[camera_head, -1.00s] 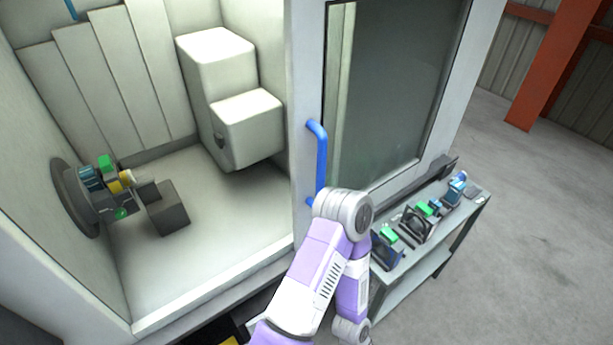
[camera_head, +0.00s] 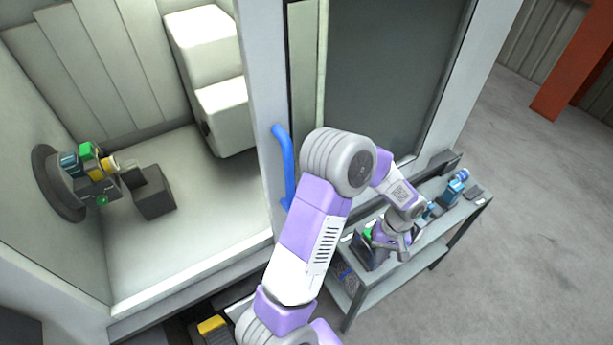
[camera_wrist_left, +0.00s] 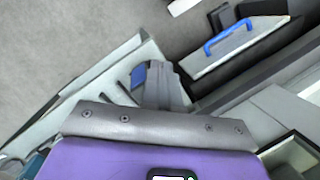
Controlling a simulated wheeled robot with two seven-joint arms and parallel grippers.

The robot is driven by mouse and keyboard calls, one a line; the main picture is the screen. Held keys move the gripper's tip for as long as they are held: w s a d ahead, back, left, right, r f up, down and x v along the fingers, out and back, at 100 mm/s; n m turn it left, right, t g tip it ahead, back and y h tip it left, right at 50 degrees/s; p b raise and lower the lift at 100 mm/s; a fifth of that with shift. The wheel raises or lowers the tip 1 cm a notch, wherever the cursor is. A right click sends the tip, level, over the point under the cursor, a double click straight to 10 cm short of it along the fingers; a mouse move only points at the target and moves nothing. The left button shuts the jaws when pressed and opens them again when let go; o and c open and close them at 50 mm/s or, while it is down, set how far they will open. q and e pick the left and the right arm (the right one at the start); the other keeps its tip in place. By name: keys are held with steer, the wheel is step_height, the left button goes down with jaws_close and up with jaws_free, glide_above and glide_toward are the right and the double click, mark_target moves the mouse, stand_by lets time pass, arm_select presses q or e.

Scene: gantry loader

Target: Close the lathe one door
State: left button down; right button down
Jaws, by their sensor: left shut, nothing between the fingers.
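The lathe door (camera_head: 379,80) is a pale-framed panel with a dark window. It stands to the right of the open bay, whose inside shows a chuck (camera_head: 56,184). Its blue vertical handle (camera_head: 283,165) is on the frame's left part. My left gripper (camera_head: 390,246) is shut and empty over the side table, right of the handle and apart from it. My left arm passes close in front of the handle's lower end. The left wrist view shows a blue handle (camera_wrist_left: 228,36) on a pale panel; I cannot tell if it is the same one. My right gripper is out of view.
The grey side table (camera_head: 428,248) holds several small parts, including a blue one (camera_head: 455,186), and stands in front of the door's right side. White blocks (camera_head: 214,80) sit inside the bay. An orange pillar (camera_head: 573,62) stands far right, with clear floor before it.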

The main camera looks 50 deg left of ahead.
arm_select(q)
steer(key=s+a+r+n+g+y+p, duration=0.15)
steer(key=a+r+n, duration=0.3)
steer(key=r, duration=0.55)
steer(key=s+a+r+n+g+y, duration=0.1)
steer(key=a+r+n+y, duration=0.15)
steer(key=a+r, duration=0.6)
steer(key=s+a+r+n+g+y+p, duration=0.15)
steer(key=r+n, duration=0.35)
steer(key=r, duration=0.8)
steer(key=s+d+r+b+x, duration=0.1)
steer(key=s+x, duration=0.1)
steer(key=x, duration=1)
steer(key=shift+t, duration=0.3)
steer(key=shift+s+f+h, duration=0.1)
steer(key=shift+s+h, duration=0.1)
steer(key=shift+h, duration=0.05)
